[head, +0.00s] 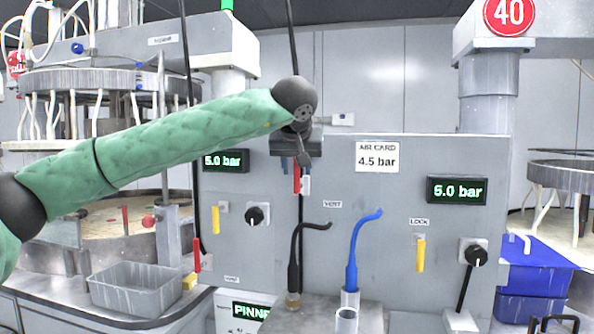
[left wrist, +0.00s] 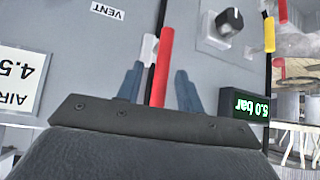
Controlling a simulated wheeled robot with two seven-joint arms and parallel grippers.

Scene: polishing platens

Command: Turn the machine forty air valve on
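A red valve lever (head: 297,178) hangs on the grey panel just below my left gripper (head: 294,162), roughly in line with a dark vertical pipe. In the left wrist view the red lever (left wrist: 161,65) stands between the two blue fingers of my left gripper (left wrist: 159,88), with a gap on each side. The gripper is open and holds nothing. A white piece (left wrist: 148,47) sits beside the lever. A round red sign "40" (head: 508,15) is at the upper right. The valve body is partly hidden by the gripper in the head view. My right gripper is not in view.
A black hose (head: 295,262) and a blue hose (head: 352,262) rise in front. Another red lever (head: 197,254) is at lower left, near a grey bin (head: 137,288).

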